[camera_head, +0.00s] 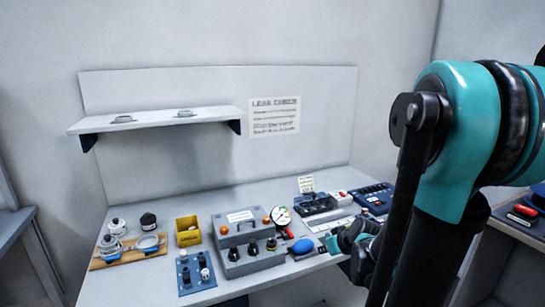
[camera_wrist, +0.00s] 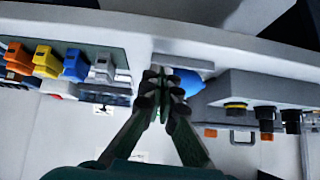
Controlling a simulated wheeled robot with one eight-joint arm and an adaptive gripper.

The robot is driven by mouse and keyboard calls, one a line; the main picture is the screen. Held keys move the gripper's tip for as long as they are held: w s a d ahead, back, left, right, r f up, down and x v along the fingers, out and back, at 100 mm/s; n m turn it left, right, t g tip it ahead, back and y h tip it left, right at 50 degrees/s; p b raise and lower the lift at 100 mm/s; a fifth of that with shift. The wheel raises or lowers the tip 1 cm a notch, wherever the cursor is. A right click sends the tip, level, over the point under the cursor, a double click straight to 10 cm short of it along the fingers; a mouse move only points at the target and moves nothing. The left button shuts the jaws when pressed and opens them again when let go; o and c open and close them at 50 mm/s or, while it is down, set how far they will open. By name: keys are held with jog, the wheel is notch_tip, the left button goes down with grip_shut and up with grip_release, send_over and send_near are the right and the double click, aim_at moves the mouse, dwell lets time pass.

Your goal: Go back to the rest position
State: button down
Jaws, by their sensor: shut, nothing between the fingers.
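My gripper (camera_head: 345,239) is at the front right of the workbench (camera_head: 205,205) in the head view, low and close to the front edge. My teal and black arm reaches down to it from the right and hides part of the bench. In the wrist view, my gripper's fingers (camera_wrist: 163,86) are together and hold nothing. A blue bulb (camera_head: 302,246) is just left of my gripper in the head view. In the wrist view the blue bulb (camera_wrist: 188,82) shows just behind the fingertips; I cannot tell whether they touch.
A grey box (camera_head: 240,226) with black knobs stands left of the bulb, with a round gauge (camera_head: 281,215) behind it. A yellow bin (camera_head: 187,230) and a wooden board (camera_head: 105,262) are farther left. Colored connectors (camera_wrist: 73,64) show in the wrist view. A shelf (camera_head: 155,119) is above.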

jog(key=s+d+f+m+g+h, duration=0.1)
jog(key=s+m+g, duration=0.1)
jog(key=s, duration=0.4)
jog(key=s+d+f+m+g+h, duration=0.1)
jog(key=s+f+h, duration=0.1)
jog(key=s, duration=0.5)
jog(key=shift+m+g, duration=0.4)
